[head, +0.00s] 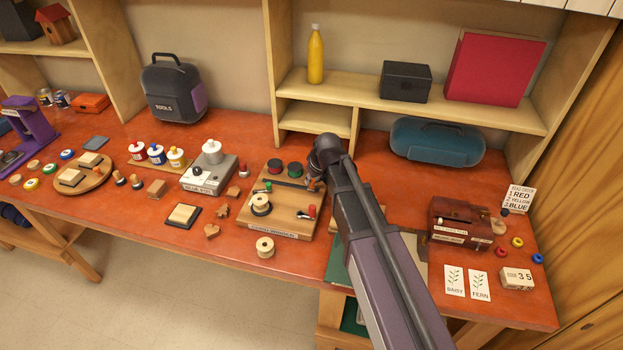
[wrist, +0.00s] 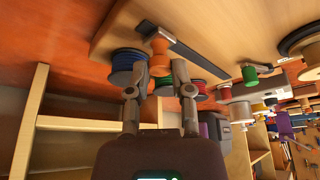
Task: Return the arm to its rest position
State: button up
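My arm reaches in from the lower right in the head view, and its end is over the right side of a wooden board (head: 282,222). In the wrist view my gripper (wrist: 160,72) has its two fingers apart. An orange spool-like piece (wrist: 159,45) shows between and beyond the fingertips, beside a dark bar (wrist: 177,46). I see no finger closed on it. A blue spool (wrist: 128,62) is near the left finger, and a red spool (wrist: 201,88) is near the right one.
Shelving (head: 410,108) stands behind the bench, with a yellow bottle (head: 316,58) on it. A teal case (head: 437,142) is behind my arm. A brown box (head: 460,222) and cards (head: 455,280) lie to its right. A grey device (head: 209,176) is left of the board.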

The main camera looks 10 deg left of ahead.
jog(key=o, duration=0.5)
jog(key=shift+d, duration=0.4)
jog(key=shift+a, duration=0.25)
jog(key=shift+r, duration=0.15)
